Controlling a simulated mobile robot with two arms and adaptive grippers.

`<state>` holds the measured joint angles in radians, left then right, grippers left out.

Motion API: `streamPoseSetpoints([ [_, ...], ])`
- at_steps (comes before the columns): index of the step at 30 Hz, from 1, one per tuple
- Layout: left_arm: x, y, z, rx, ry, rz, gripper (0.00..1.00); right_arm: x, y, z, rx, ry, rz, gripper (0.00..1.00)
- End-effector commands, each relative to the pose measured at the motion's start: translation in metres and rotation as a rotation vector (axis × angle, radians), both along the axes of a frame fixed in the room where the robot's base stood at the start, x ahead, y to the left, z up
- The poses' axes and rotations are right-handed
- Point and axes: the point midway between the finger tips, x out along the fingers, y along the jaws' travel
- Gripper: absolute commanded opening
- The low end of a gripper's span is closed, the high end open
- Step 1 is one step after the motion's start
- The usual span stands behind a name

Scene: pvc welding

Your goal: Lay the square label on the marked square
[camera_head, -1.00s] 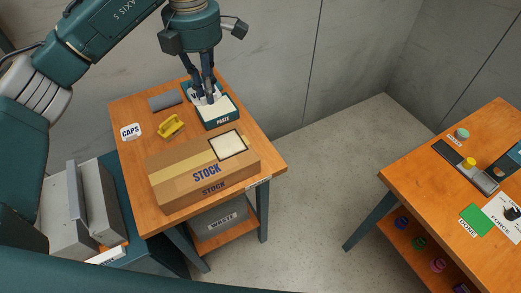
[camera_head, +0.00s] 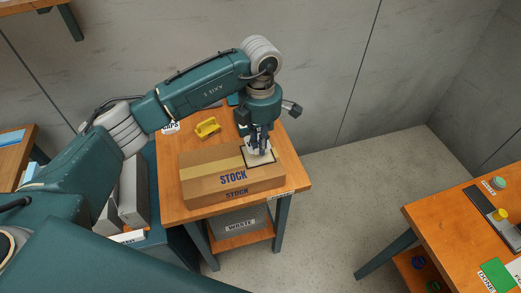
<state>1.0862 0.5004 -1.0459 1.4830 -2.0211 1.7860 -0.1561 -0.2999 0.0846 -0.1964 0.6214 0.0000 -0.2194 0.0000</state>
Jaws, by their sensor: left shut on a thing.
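My left gripper (camera_head: 260,150) points down over the right back part of the cardboard STOCK box (camera_head: 205,178). It is shut on the square label (camera_head: 251,142), a small white piece at its fingertips that the fingers partly hide. Below it on the box top is the marked square (camera_head: 262,160), pale with a dark outline. The label is over or very close to the square; I cannot tell whether they touch. My right gripper is not in view.
The box stands on a wooden table (camera_head: 172,207). A yellow tool (camera_head: 208,127) lies behind the box, and a CAPS label (camera_head: 170,127) is partly hidden by my arm. A WASTE bin (camera_head: 238,222) sits below. Another table (camera_head: 440,222) stands right, across clear floor.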

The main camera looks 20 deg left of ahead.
Motion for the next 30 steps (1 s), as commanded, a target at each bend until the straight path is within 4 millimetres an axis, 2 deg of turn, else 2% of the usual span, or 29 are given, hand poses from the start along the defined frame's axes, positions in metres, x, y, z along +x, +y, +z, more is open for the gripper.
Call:
streamPoseSetpoints([
  [4, -0.001, 0.0, -0.01, 0.001, 0.002, -0.001, 0.0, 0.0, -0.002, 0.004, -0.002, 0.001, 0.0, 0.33],
  [9, -0.001, 0.0, -0.036, 0.001, 0.004, 0.0, 0.0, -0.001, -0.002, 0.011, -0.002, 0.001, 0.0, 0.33],
  [12, -0.001, 0.0, -0.044, 0.001, 0.001, -0.001, 0.0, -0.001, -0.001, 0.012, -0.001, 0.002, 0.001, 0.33],
  [22, 0.0, 0.0, -0.049, 0.001, -0.001, -0.001, 0.0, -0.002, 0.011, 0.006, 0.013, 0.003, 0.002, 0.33],
  [23, 0.0, 0.0, -0.048, 0.001, -0.001, -0.001, 0.15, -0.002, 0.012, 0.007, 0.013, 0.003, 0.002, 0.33],
  [25, 0.0, 0.0, -0.047, 0.001, -0.001, -0.001, 0.29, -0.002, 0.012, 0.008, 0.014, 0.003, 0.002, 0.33],
  [30, 0.0, 0.0, -0.047, 0.001, -0.001, -0.001, 0.3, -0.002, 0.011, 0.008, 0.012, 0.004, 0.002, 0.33],
])
